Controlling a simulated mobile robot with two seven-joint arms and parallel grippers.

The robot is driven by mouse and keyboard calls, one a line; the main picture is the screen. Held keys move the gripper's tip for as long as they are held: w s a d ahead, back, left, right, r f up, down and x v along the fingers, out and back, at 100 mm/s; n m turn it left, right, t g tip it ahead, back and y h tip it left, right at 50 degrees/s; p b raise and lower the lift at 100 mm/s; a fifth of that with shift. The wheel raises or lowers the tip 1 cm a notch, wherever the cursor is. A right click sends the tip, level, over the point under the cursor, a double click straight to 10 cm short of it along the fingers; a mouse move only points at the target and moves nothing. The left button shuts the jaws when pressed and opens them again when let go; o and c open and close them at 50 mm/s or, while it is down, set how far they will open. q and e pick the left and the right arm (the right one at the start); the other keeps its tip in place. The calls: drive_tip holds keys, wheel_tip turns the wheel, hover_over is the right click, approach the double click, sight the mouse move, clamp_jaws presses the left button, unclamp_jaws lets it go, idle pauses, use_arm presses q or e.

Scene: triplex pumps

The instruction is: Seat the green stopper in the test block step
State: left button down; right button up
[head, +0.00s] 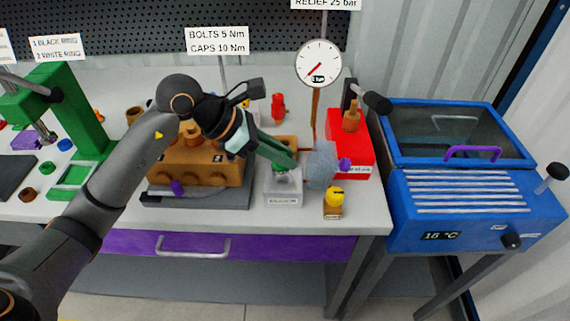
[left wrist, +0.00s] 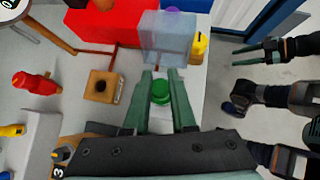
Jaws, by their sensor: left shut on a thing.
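My left gripper (head: 292,172) reaches down over a pale grey labelled block (head: 283,192) near the bench's front edge; its label is too small to read surely. In the left wrist view the two green fingers of this gripper (left wrist: 163,100) are shut on the green stopper (left wrist: 160,91), which shows as a round green top between them. In the head view I cannot make out the stopper. I cannot tell whether it touches the grey block. Part of my right arm, with dark green fingers (left wrist: 250,50), shows at the right of the left wrist view.
A translucent block (head: 321,165) stands close to the right of the gripper, with a yellow-topped piece (head: 334,198) in front. A brown block with a hole (left wrist: 103,86) is behind. The brown pump (head: 195,165) stands left, the red box (head: 350,145) right.

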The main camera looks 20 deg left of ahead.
sight(285, 168)
use_arm(q)
drive_tip(key=f, duration=0.4)
drive_tip(key=shift+w+d, duration=0.2)
drive_tip(key=shift+w, duration=0.1)
drive_tip(key=shift+f, duration=0.1)
drive_tip(key=c, duration=0.7)
unclamp_jaws()
drive_tip(key=shift+c, duration=0.2)
drive_tip(key=shift+r, duration=0.2)
drive_tip(key=v, duration=1.2)
drive_tip(key=shift+a, duration=0.1)
